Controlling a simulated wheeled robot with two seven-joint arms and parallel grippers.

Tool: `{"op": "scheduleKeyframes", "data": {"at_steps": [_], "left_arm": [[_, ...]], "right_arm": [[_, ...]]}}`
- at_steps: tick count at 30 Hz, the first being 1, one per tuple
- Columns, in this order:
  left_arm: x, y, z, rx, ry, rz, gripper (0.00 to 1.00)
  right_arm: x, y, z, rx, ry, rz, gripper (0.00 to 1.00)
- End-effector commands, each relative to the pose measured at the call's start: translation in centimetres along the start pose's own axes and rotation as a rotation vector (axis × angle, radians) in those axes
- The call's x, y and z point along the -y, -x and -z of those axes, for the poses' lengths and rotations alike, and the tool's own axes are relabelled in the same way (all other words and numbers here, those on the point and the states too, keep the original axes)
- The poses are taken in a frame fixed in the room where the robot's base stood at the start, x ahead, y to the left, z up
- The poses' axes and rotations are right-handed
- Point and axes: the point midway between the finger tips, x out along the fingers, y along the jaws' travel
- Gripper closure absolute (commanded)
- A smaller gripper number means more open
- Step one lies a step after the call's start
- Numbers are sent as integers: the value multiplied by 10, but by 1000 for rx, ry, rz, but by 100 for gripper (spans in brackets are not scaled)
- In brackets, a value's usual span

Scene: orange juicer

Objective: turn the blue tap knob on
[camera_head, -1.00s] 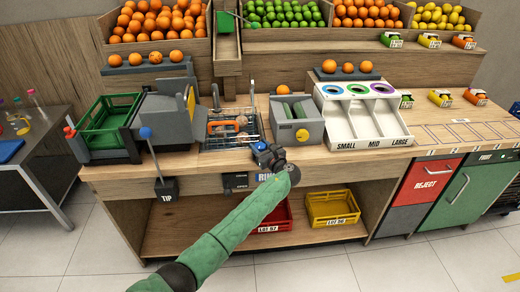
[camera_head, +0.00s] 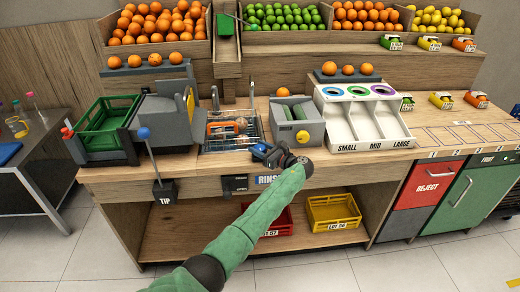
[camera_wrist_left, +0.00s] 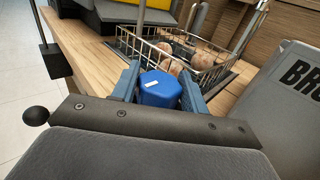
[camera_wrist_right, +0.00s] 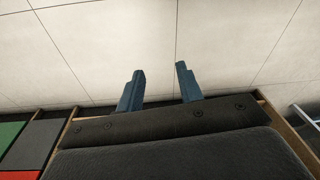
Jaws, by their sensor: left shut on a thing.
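The blue tap knob (camera_wrist_left: 159,88) sits between the two fingers of my left gripper (camera_wrist_left: 160,92) in the left wrist view, and the gripper is shut on it. In the head view my left gripper (camera_head: 264,153) is at the counter's front edge, just above the RINSE label (camera_head: 267,179), and it hides most of the knob. My right gripper (camera_wrist_right: 160,88) shows only in the right wrist view. Its fingers are apart with nothing between them, over the pale floor.
A wire basket (camera_wrist_left: 150,48) with several round brownish fruits stands in the sink behind the knob. A black TIP block with a lever (camera_head: 164,192) hangs at the counter's front on the left.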

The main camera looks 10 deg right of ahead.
Motion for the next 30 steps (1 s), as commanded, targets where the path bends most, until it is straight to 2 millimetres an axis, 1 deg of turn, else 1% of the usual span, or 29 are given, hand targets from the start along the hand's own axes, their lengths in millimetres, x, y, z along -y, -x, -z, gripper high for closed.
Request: {"op": "scheduleKeyframes", "data": {"at_steps": [4,5,7,8,17,21,22,24,30], "left_arm": [[0,0,0,0,0,1,79],[0,0,0,0,0,1,52],[0,0,0,0,0,1,38],[0,0,0,0,0,1,35],[0,1,0,0,0,1,35],[0,11,1,0,0,2,35],[0,14,2,0,0,1,35],[0,24,3,-1,0,2,35],[0,52,2,-2,0,1,35]], "right_arm": [[1,0,0,0,0,1,64],[1,0,0,0,-1,1,64],[1,0,0,0,-1,1,64],[1,0,0,0,-1,1,64],[1,-1,-1,2,0,1,64],[1,-1,-1,7,0,1,64],[1,6,2,4,1,1,64],[2,27,11,-9,1,2,64],[6,59,17,-11,1,8,64]]}}
